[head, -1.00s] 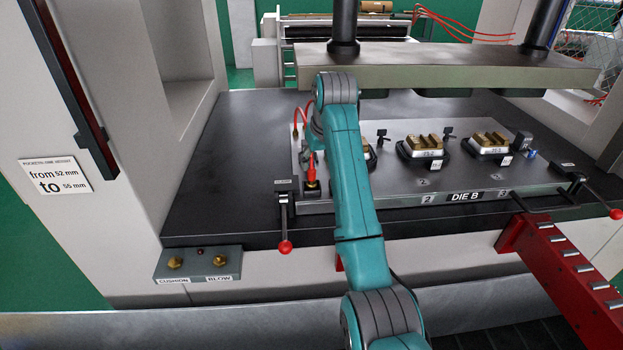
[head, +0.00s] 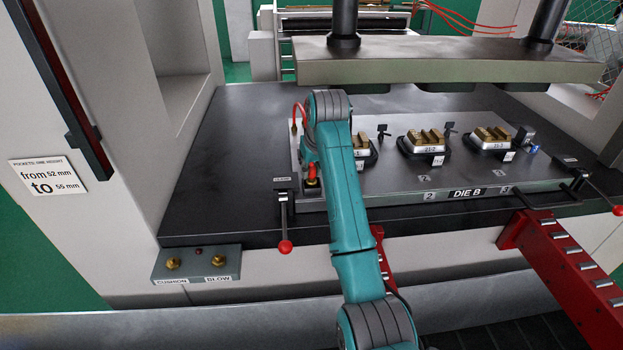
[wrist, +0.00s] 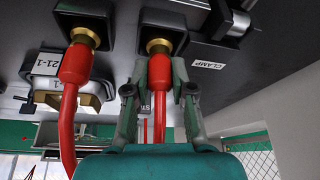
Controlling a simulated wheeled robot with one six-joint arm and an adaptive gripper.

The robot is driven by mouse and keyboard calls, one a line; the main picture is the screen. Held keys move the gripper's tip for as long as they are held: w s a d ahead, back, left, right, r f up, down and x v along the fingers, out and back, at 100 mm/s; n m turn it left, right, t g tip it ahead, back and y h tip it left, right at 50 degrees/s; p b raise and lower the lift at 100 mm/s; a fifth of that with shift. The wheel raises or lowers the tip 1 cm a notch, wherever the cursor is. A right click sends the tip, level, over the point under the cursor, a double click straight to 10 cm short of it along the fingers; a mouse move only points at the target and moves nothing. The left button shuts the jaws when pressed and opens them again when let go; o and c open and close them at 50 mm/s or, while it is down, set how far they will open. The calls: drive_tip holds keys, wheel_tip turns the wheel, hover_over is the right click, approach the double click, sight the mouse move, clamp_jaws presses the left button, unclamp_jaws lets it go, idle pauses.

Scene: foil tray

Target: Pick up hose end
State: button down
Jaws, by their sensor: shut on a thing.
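In the wrist view, a red hose end (wrist: 159,68) sits between the two fingers of my gripper (wrist: 161,84), which is shut on it. Its top meets a brass fitting (wrist: 159,46) in a dark square block. I cannot tell whether it is locked in or only touching. Its red hose runs down behind the wrist. A second red hose end (wrist: 75,64) is on a similar brass fitting to the left, apart from my fingers. In the head view, one red hose end (head: 312,173) shows beside my arm; my gripper is hidden behind the arm.
The die plate (head: 460,180) carries several brass-topped blocks. A red-knobbed clamp lever (head: 285,220) stands at its front left, another at the right. The press's upper plate (head: 450,62) hangs overhead. A red roller arm (head: 565,260) juts out at front right. The dark bed at left is clear.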

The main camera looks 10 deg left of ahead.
sight(312, 166)
drive_tip(key=shift+r, duration=0.1)
wheel_tip(312, 166, up, 9)
drive_tip(key=shift+r, duration=0.2)
drive_tip(key=shift+s+r, duration=0.1)
drive_tip(key=shift+r, duration=0.05)
idle(0.3)
